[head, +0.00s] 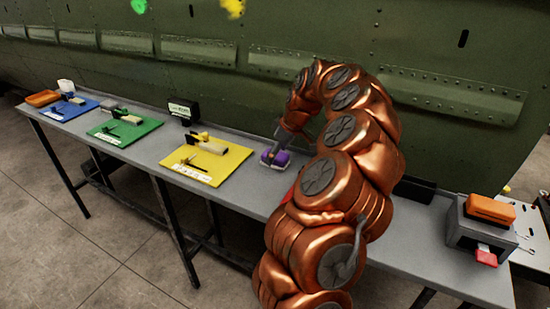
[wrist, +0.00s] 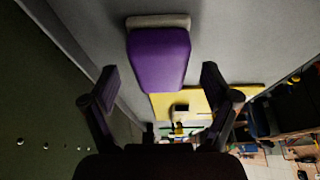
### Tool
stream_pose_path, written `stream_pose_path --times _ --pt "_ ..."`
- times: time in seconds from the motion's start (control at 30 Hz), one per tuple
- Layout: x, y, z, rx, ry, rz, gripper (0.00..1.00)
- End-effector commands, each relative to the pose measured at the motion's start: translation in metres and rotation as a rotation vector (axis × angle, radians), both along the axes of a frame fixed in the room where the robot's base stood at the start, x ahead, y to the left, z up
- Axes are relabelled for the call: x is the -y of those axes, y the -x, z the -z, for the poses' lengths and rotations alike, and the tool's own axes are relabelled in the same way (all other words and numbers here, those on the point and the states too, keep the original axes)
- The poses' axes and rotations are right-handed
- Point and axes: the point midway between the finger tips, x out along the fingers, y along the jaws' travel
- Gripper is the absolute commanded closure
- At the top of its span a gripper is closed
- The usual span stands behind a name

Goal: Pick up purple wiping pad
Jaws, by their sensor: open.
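The purple wiping pad (head: 275,158) lies on the grey bench, to the right of the yellow mat in the head view. In the wrist view the purple pad (wrist: 160,58) has a pale edge at its top and sits between and beyond my fingertips. My gripper (wrist: 156,85) is open, with one dark finger on each side of the pad's line and a gap to both. In the head view my gripper (head: 279,146) is just above the pad and partly hides it. I cannot tell whether any finger touches it.
The grey bench (head: 230,193) runs along a green riveted fuselage panel (head: 300,30). Yellow (head: 230,167), green (head: 145,130) and blue (head: 75,108) mats with tools lie to the left. A grey box with an orange block (head: 490,209) stands at the right end.

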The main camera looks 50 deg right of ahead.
Motion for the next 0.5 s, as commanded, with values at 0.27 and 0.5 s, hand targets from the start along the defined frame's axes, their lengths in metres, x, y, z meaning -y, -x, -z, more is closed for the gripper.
stream_pose_path --times 0.27,0.5 --pt "-0.0013 -0.0023 0.0075 -0.001 -0.001 -0.001 0.14" --pt "-0.0012 -0.0023 0.0074 -0.001 -0.001 0.001 0.36"
